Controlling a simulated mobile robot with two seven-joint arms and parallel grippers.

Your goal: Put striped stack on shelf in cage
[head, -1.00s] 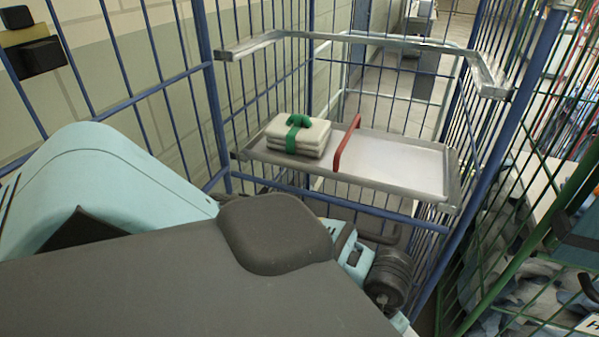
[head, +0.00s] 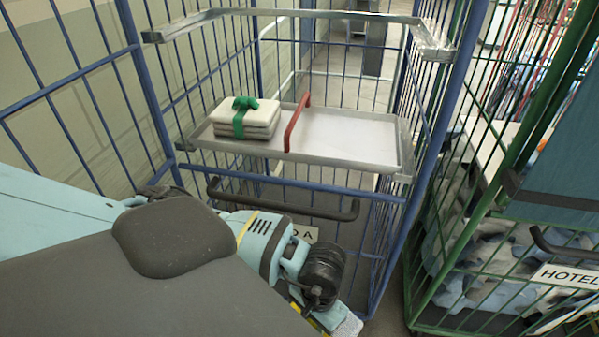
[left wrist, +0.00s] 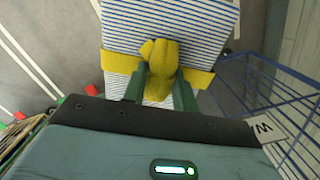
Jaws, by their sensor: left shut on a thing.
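The striped stack (left wrist: 200,25), white with blue stripes and a yellow strap, fills the top middle of the left wrist view. My left gripper (left wrist: 160,88) is shut on the strap's yellow knotted handle (left wrist: 160,65). In the head view only a striped corner of the stack (head: 347,326) shows at the bottom edge, below my dark wrist; the fingers are hidden there. The blue cage (head: 152,100) stands ahead, with the grey metal shelf (head: 355,140) inside, higher in the picture than the stack. My right gripper is not in view.
A white stack with a green strap (head: 262,125) occupies the shelf's left part. A red divider (head: 298,122) stands beside it; the shelf right of it is bare. A dark handle bar (head: 285,208) crosses the cage front below. A green cage (head: 470,205) stands at right.

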